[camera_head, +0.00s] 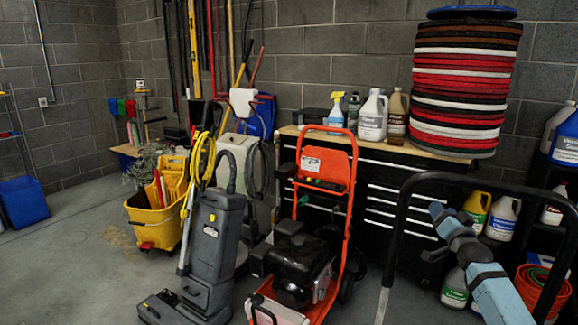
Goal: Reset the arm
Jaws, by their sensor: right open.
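A tall stack of round buffer pads (462,90) stands on the right end of a wooden-topped black tool cabinet (400,160). The pads are red, black, white and brown, with a blue one on top. My right arm comes in at the lower right, light blue and dark grey. Its far end, with my right gripper (437,212), is in front of the cabinet's right side, below the stack and well apart from it. The gripper is small here; it is open and no held object shows. My left gripper is out of view.
A black tubular frame (480,178) arches around my right arm. Bottles (372,118) stand on the cabinet; jugs (502,218) and an orange bucket (530,285) are at right. An orange machine (325,190), grey floor machine (210,250) and yellow mop bucket (155,222) stand left.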

